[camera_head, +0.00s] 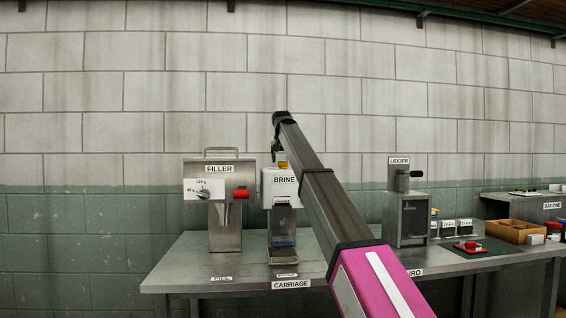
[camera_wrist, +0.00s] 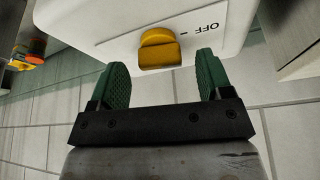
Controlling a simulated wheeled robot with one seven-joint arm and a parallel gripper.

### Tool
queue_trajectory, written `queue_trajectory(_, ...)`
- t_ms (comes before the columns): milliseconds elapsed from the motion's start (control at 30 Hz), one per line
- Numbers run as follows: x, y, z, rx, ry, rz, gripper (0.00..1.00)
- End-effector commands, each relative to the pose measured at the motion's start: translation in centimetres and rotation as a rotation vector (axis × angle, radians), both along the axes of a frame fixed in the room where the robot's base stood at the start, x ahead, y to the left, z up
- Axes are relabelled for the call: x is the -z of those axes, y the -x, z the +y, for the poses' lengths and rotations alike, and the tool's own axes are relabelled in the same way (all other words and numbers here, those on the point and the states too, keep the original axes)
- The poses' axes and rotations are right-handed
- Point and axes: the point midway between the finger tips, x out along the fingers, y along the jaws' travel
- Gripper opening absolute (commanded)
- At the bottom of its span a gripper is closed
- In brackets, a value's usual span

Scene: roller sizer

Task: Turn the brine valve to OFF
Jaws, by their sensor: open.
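The brine dispenser (camera_head: 268,185) is a white box labelled BRINE on the steel table, partly hidden behind my arm in the head view. Its yellow valve knob shows only as a small patch above the box there. In the wrist view the yellow knob (camera_wrist: 159,52) stands out from the white housing (camera_wrist: 120,20), with OFF printed to its right and a short dash mark beside it. My gripper (camera_wrist: 163,80) is open, with one green pad on each side of the knob and a gap to both. The pads appear apart from the knob.
The filler (camera_head: 222,195) with its dial and red handle stands left of the brine box. The lidder (camera_head: 412,215) stands to the right. Small jars, a dark mat and a wooden tray (camera_head: 510,231) are further right. The table (camera_head: 190,262) is clear at its front left.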

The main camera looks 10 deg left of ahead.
Motion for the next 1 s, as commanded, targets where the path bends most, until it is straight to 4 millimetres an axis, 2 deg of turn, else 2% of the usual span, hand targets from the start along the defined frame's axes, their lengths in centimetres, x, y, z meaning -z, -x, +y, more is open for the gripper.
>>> queue_trajectory(133,1.12,-0.43,0.01,0.000,0.000,0.000,0.72)
queue_trajectory(400,1.27,-0.52,0.03,0.000,-0.001,0.000,0.72)
queue_trajectory(467,1.27,-0.52,0.04,0.000,0.000,0.000,0.53)
queue_trajectory(500,1.27,-0.52,0.04,0.000,0.000,0.000,0.40)
queue_trajectory(567,1.26,-0.52,0.04,0.000,0.000,0.000,0.23)
queue_trajectory(733,1.27,-0.51,0.02,-0.015,0.000,0.000,0.23)
queue_trajectory(1000,1.25,-0.51,0.01,-0.134,-0.001,0.000,0.23)
